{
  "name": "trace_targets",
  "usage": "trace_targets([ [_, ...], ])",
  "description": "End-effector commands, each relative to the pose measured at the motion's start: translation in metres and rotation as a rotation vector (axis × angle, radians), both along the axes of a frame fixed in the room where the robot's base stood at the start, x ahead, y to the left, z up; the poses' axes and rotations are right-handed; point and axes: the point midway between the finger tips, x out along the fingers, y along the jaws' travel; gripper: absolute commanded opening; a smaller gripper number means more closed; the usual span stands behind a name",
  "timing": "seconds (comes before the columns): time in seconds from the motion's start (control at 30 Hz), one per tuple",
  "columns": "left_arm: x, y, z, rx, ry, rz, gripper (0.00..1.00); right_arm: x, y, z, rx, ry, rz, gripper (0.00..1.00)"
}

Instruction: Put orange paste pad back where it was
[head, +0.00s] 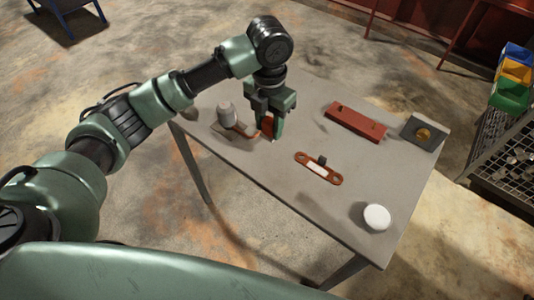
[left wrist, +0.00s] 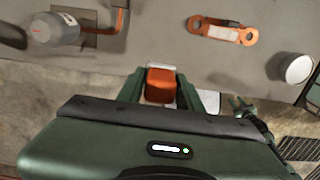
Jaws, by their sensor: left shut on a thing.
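My left gripper (head: 268,126) is shut on the orange paste pad (left wrist: 161,84) and holds it over the left part of the grey table. In the left wrist view the pad is a small orange block between the two green fingers (left wrist: 162,92). In the head view only an orange-red part of the pad (head: 267,122) shows beside the fingers. A small white patch shows just below the pad in the wrist view; I cannot tell what it is. A green, pronged part that looks like my right gripper (left wrist: 243,106) shows small in the wrist view; its jaws are unclear.
An orange two-holed link (head: 318,170), red bar (head: 355,122), grey block with brass disc (head: 411,124) and white puck (head: 377,217) lie rightward. Bare table (head: 335,215) lies between link and puck.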

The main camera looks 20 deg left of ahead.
Motion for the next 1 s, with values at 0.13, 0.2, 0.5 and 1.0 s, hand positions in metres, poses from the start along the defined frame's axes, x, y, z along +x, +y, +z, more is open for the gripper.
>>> trace_targets([
  [0.13, -0.002, 0.001, -0.04, 0.001, 0.007, 0.001, 0.03, 0.0, 0.0, 0.009, 0.0, 0.0, 0.0, 0.32],
  [0.2, -0.001, 0.0, -0.055, 0.001, 0.005, 0.001, 0.03, 0.001, 0.0, 0.011, 0.0, -0.001, 0.0, 0.32],
  [0.5, -0.001, 0.0, -0.089, 0.002, 0.002, 0.0, 0.03, 0.005, 0.0, 0.015, 0.0, -0.005, 0.0, 0.32],
  [1.0, 0.0, 0.0, -0.124, 0.001, 0.0, 0.0, 0.03, 0.006, 0.001, 0.02, 0.001, -0.007, 0.0, 0.32],
])
